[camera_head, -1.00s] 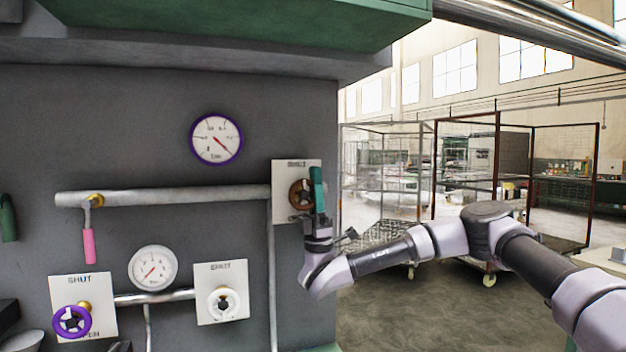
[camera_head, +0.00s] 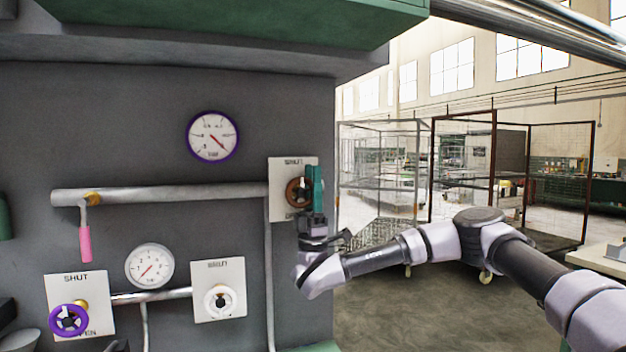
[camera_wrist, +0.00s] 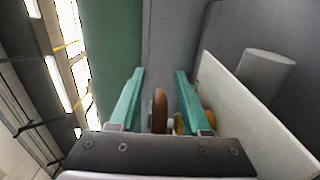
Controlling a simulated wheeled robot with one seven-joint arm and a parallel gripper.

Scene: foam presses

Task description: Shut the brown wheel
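The brown wheel (camera_head: 293,191) is mounted on a white plate (camera_head: 281,169) at the right end of the upper pipe. The plate carries a "SHUT" label at its top. My gripper (camera_head: 314,188) is at the wheel's right side and hides part of it. In the wrist view the brown wheel (camera_wrist: 160,109) shows edge-on between the two teal fingers of my gripper (camera_wrist: 158,88). The fingers are apart, with a gap on each side of the rim. A brass-coloured stem (camera_wrist: 181,124) shows beside the right finger.
A purple wheel (camera_head: 68,320) and a white wheel (camera_head: 220,301) sit on lower plates. A lever with a pink handle (camera_head: 85,244) hangs from the upper pipe (camera_head: 180,193). Gauges are on the grey wall. Wire cages (camera_head: 465,170) stand behind my arm at right.

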